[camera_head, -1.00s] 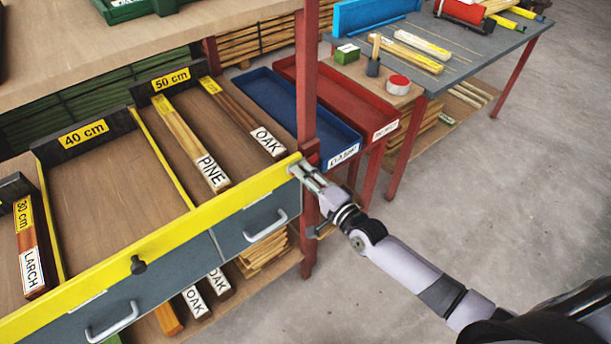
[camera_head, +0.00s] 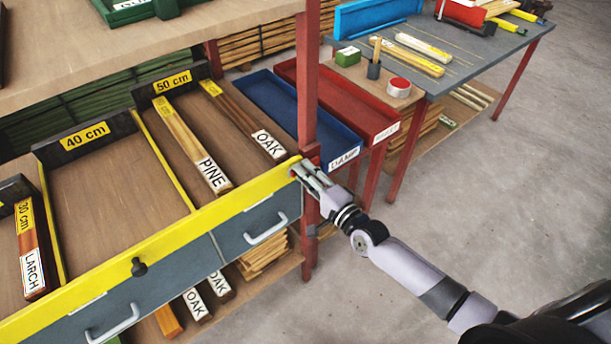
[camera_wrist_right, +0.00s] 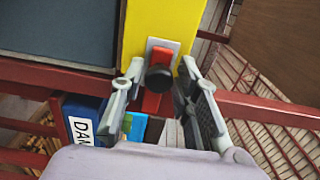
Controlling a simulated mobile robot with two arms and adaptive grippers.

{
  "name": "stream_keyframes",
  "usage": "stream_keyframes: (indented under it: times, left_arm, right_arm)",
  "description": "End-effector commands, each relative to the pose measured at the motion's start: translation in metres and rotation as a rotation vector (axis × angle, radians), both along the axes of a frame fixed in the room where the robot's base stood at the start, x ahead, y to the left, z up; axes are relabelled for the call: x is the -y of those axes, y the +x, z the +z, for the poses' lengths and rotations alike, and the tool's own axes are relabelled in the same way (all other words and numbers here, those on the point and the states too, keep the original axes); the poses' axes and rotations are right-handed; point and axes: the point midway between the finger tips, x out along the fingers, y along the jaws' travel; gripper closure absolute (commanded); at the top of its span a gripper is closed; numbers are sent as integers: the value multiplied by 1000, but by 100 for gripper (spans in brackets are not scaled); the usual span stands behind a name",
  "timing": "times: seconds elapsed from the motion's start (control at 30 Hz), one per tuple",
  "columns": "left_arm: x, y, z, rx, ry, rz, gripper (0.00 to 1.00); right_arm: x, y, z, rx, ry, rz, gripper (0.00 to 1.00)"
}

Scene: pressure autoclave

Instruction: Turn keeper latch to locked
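The keeper latch shows in the right wrist view as a red lever (camera_wrist_right: 151,102) with a round black knob (camera_wrist_right: 159,78) in front of it. It sits on a grey plate (camera_wrist_right: 163,44) at the end of the yellow rail (camera_wrist_right: 145,22). The lever lies roughly along the plate, its upper part behind the knob. My right gripper (camera_wrist_right: 160,72) is open, with one finger on each side of the knob and visible gaps. In the head view my right gripper (camera_head: 298,170) is at the right end of the yellow rail (camera_head: 215,212) and hides the latch. My left gripper is not in view.
A red post (camera_head: 307,95) stands right beside my right gripper. Below the rail are grey drawers with handles (camera_head: 268,228). Behind are a blue tray (camera_head: 293,110) and a red tray (camera_head: 345,100). Another black knob (camera_head: 138,267) is on the rail. Open floor (camera_head: 500,190) lies to the right.

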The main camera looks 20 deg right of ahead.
Motion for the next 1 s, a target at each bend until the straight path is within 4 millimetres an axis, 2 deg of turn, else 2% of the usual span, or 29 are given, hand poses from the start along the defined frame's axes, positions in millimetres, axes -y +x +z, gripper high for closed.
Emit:
stream_keyframes:
  times: [0.13, 0.4, 0.53, 1.0]
  left_arm:
    - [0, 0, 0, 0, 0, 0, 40]
    - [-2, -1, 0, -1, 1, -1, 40]
    - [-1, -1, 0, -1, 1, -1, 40]
    - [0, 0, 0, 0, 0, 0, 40]
  right_arm:
    - [0, 0, -1, -1, -1, 1, 60]
    - [0, -1, -1, -2, -2, 1, 60]
    - [3, -11, -2, -3, -3, 1, 60]
    - [34, -97, -2, -5, -5, 2, 60]
